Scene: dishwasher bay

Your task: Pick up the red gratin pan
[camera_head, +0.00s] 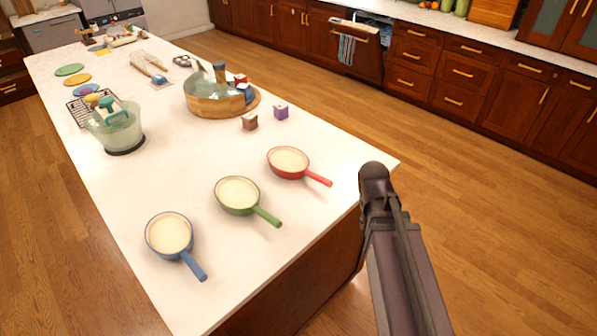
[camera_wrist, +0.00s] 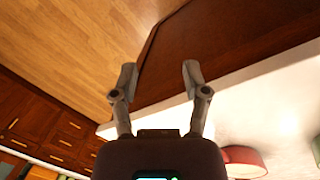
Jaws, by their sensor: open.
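The red gratin pan (camera_head: 289,161) sits upright on the white island top near its right edge, its handle pointing to the lower right. It is also partly in view at the bottom of the wrist view (camera_wrist: 243,160). A green pan (camera_head: 238,194) and a blue pan (camera_head: 170,235) stand to its left and nearer. My gripper (camera_wrist: 158,76) is open and empty in the wrist view, its fingers apart in front of the island's wooden side and edge. In the head view my arm is to the right of the red pan, off the counter, and the gripper's fingers are not clearly visible.
The white island top (camera_head: 310,235) is clear around the pans. Wooden cabinets (camera_head: 480,85) line the far wall, with open floor between.

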